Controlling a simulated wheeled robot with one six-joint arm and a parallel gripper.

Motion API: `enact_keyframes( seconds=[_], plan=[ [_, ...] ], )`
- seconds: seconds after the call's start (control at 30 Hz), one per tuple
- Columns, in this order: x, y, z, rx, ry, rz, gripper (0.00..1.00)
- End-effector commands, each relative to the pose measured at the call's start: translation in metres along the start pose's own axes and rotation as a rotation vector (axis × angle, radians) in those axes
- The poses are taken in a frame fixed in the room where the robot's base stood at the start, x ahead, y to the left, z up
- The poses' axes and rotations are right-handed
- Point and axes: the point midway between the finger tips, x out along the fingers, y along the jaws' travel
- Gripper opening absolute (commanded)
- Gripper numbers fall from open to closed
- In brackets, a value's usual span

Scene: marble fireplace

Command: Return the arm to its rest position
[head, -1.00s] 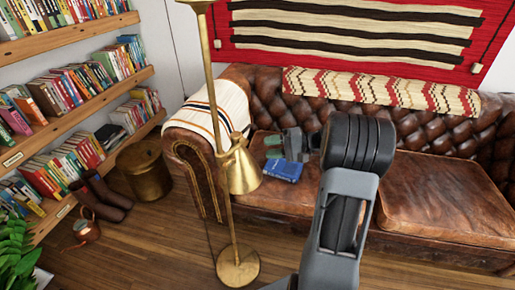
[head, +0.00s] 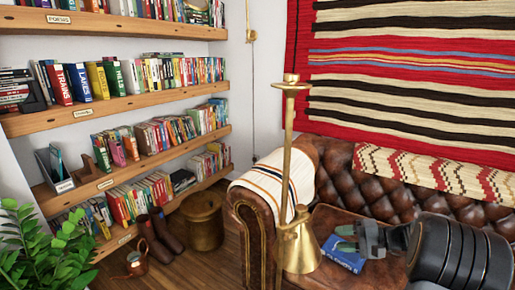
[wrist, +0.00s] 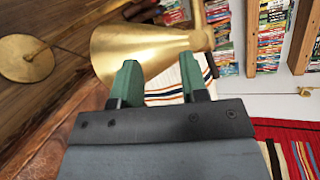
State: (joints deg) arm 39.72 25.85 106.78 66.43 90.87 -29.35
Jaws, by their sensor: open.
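My gripper (head: 365,238) shows at the lower right of the head view, at the end of my dark arm, just right of the brass lamp. In the wrist view my gripper (wrist: 158,80) has its two green fingers apart with nothing between them. The lamp's brass shade (wrist: 135,50) appears beyond the fingertips; whether they touch it I cannot tell, but a gap seems to show. A blue book (head: 343,256) lies on the sofa seat, below and behind the gripper in the picture. Most of my arm is cut off at the right edge.
The brass floor lamp (head: 300,249) stands in front of the leather sofa (head: 259,240), whose arm bears a striped blanket (head: 272,180). Bookshelves (head: 130,103) fill the left wall. Boots (head: 155,236), a brass bin (head: 204,222) and a plant (head: 45,245) stand below.

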Motion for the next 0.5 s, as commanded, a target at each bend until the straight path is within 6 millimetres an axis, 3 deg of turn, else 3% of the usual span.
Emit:
enact_keyframes(
  seconds=[0.03, 0.1, 0.2, 0.37, 0.5],
  plan=[
    [0.003, 0.020, 0.005, 0.066, 0.003, 0.077, 0.40],
    [0.005, 0.037, 0.021, 0.134, 0.015, 0.230, 0.40],
    [0.008, 0.038, 0.060, 0.153, 0.031, 0.497, 0.40],
    [0.001, 0.012, 0.121, 0.001, 0.090, 0.887, 0.40],
    [-0.008, -0.028, 0.164, -0.247, 0.151, 1.111, 0.40]
  ],
)
